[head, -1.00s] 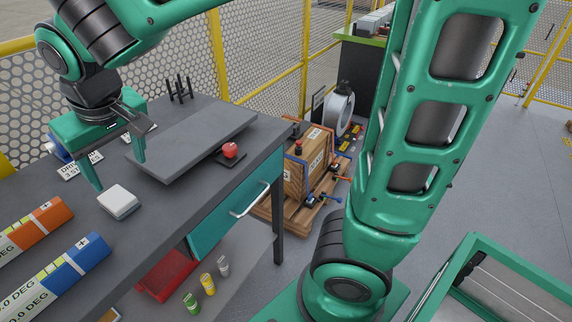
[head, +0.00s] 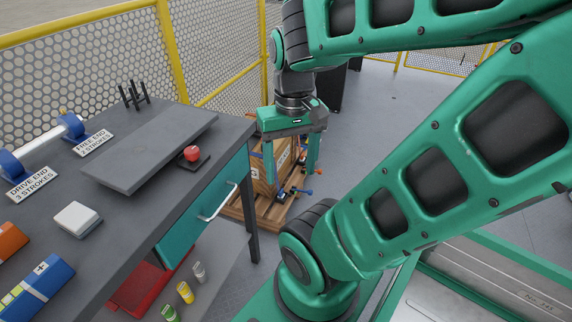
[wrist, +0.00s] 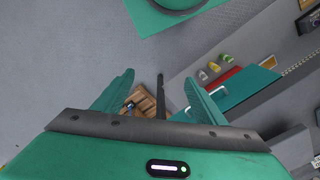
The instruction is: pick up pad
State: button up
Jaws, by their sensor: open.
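A small white square block with a grey base, which looks like the pad (head: 77,219), lies on the dark grey workbench (head: 130,240) at the left in the head view. My gripper (head: 291,172) is open and empty, fingers pointing down. It hangs beyond the right end of the bench, in front of the wooden crate and well away from the white block. In the wrist view my gripper (wrist: 160,82) has nothing between its fingers, and the white block is not in that view.
A grey plate (head: 150,155), a red button (head: 192,154), a pen-like rack (head: 132,97) and blue and orange boxes (head: 38,290) are on the bench. A teal drawer (head: 205,215) with a handle is under its edge. A crate on a pallet (head: 240,208) stands beyond.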

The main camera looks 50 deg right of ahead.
aim_at(79, 220)
jog(key=k, duration=1.3)
jog(key=u, duration=0.15)
jog(key=i, duration=1.85)
jog(key=z, duration=0.65)
